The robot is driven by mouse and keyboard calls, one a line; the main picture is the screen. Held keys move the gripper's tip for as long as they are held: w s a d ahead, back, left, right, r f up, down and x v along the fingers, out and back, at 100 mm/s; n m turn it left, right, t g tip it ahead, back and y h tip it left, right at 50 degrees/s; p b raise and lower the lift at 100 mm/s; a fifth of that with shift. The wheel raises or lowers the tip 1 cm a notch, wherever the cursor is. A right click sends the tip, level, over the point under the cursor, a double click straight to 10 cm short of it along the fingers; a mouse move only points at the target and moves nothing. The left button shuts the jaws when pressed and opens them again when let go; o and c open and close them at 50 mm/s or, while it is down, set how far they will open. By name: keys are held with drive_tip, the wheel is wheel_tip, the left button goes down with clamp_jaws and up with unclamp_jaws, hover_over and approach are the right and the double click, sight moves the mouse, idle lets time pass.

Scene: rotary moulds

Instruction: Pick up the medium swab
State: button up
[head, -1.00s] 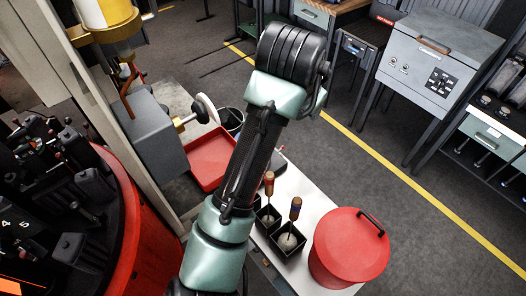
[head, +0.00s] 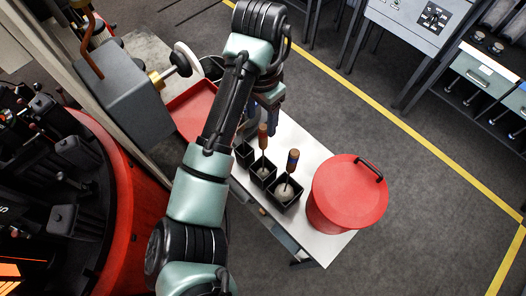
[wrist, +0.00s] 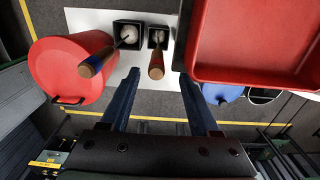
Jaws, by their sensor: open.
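The medium swab (head: 263,138), with a wooden handle and reddish band, stands in the middle black square cup (head: 262,174). In the wrist view this swab's handle (wrist: 156,66) points towards my gripper (wrist: 159,77), between the lines of its two blue fingers. My gripper is open and empty; I cannot tell whether its fingertips reach the handle. In the head view, my gripper (head: 268,115) is partly hidden by my arm, just behind the swab. A larger swab (head: 292,161) with a blue band stands in the largest cup (head: 286,196).
The smallest cup (head: 244,153) shows no handle. A red lidded drum (head: 345,195) stands on the white table (head: 310,148) beside the cups. A red tray (head: 190,108) lies on the other side. A grey machine with a handwheel (head: 184,58) is beyond it.

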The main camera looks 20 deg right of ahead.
sight(263, 127)
drive_tip(key=shift+s+d+f+b, duration=0.1)
drive_tip(key=shift+f+b, duration=1.2)
drive_tip(key=shift+f, duration=0.05)
drive_tip(key=shift+s+d+f+b, duration=0.1)
drive_tip(key=shift+f+b, duration=1.15)
drive_tip(key=shift+f, duration=0.1)
drive_tip(key=shift+r, duration=0.1)
clamp_jaws()
